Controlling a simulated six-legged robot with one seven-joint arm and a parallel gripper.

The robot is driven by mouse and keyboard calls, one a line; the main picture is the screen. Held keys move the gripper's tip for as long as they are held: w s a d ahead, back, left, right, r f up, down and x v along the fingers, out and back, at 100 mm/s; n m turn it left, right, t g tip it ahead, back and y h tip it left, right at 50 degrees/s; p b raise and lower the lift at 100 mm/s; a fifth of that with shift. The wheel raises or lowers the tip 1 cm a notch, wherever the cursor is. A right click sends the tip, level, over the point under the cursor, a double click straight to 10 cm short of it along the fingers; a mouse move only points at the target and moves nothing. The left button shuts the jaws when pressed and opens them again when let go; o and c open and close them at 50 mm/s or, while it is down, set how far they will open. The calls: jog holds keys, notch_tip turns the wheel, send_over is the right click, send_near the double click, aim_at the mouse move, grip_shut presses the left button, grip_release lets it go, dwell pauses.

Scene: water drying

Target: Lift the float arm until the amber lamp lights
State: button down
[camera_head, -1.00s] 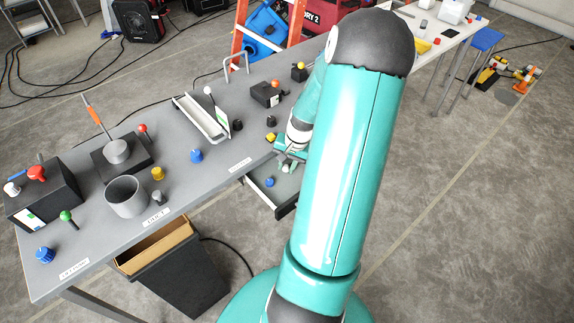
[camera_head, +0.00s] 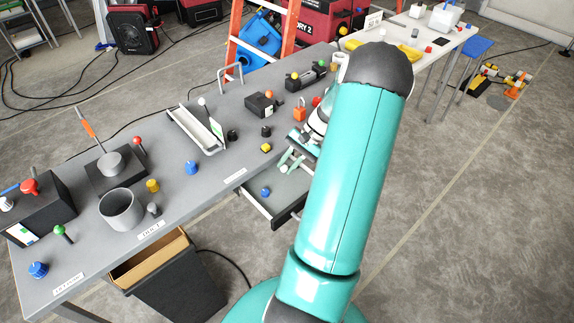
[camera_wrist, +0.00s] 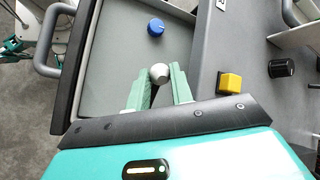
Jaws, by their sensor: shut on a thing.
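My gripper (camera_wrist: 160,86) is shut on a small pale grey ball (camera_wrist: 160,73), held between its green fingertips above an open drawer (camera_wrist: 108,82). In the head view my gripper (camera_head: 288,163) is partly hidden by my arm, over the grey drawer (camera_head: 262,207). I cannot tell for certain which part is the float arm. A rod with a white ball (camera_head: 201,101) stands at a white trough (camera_head: 196,130). An orange-domed black box (camera_head: 262,103) stands behind; I cannot tell if its dome is the amber lamp or lit.
A blue knob (camera_wrist: 155,27) lies in the drawer. A yellow button (camera_wrist: 230,85) and a black knob (camera_wrist: 281,68) are on the bench to the right. A grey cup (camera_head: 121,209) and several levers stand at the bench's left end. A dark bin (camera_head: 175,290) stands below.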

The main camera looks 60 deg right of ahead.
dwell(0.4)
jog(key=c, duration=1.2)
grip_release()
jog(key=shift+c, duration=0.2)
jog(key=shift+d, duration=0.1)
jog(key=v, duration=1.3)
jog(key=shift+s+d+r, duration=0.2)
jog(key=shift+s+r, duration=0.05)
